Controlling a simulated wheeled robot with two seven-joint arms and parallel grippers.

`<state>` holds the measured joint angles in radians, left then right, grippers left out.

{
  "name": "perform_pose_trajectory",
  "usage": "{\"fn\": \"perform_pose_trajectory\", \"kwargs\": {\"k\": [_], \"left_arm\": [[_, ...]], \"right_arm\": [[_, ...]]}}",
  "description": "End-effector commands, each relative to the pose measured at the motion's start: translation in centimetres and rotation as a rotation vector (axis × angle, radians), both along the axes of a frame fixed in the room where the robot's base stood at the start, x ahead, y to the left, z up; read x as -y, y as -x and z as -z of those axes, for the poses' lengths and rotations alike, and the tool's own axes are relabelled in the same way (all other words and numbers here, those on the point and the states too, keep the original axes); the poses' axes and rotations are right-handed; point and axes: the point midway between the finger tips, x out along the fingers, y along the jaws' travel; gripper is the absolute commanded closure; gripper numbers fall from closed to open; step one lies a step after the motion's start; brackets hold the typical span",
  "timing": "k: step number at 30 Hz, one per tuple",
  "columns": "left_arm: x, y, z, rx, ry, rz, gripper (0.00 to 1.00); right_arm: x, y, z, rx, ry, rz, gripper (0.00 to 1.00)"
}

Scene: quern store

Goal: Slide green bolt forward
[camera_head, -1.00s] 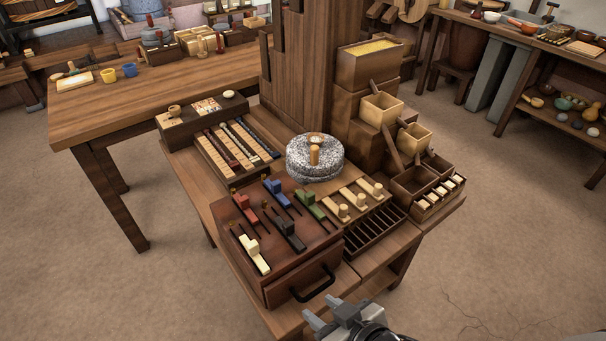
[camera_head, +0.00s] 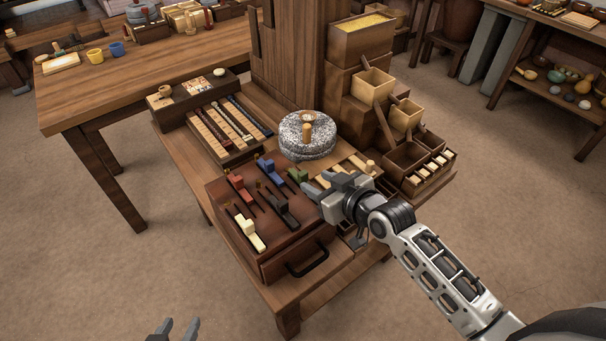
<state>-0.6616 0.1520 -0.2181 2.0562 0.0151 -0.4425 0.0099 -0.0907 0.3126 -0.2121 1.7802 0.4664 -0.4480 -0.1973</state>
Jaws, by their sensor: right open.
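The green bolt (camera_head: 297,175) lies on the top of a dark wooden box (camera_head: 262,258), in the far row at the right end. My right gripper (camera_head: 312,189) is over the right part of the box top, close beside the green bolt at its near right. Its fingers are open and hide part of the bolt and its slot. I cannot tell whether they touch it. My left gripper (camera_head: 176,329) shows only its fingertips at the bottom edge, apart and empty, away from the box.
Red (camera_head: 237,183), blue (camera_head: 266,168), black (camera_head: 280,206) and cream (camera_head: 249,230) bolts share the box top. A speckled quern stone (camera_head: 306,140) stands behind. Wooden pegs right of the bolt are partly hidden by my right gripper. A black handle (camera_head: 307,260) is on the box front.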

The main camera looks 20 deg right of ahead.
Motion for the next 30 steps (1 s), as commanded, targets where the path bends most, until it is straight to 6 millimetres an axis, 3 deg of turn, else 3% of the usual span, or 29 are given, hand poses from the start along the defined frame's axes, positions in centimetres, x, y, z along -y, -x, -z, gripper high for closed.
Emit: {"fn": "perform_pose_trajectory", "kwargs": {"k": [3,9,23,27,30], "left_arm": [[0.0,-0.2,0.0,0.006,0.003,0.000,0.64],[0.1,-0.3,0.0,0.011,0.009,0.000,0.64],[0.2,0.0,0.2,0.004,0.012,-0.001,0.64],[0.2,0.1,0.3,0.001,0.013,0.000,0.64],[0.2,0.2,0.3,0.001,0.013,0.000,0.64]], "right_arm": [[-0.8,-2.3,1.0,0.001,-0.002,0.002,0.58],[-1.7,-4.8,2.1,0.000,-0.002,0.001,0.58],[-2.1,-5.7,2.6,0.000,0.000,0.000,0.58],[-2.1,-5.7,2.5,0.000,0.000,0.000,0.97],[-2.1,-5.7,2.5,0.000,0.000,0.000,1.00]]}}
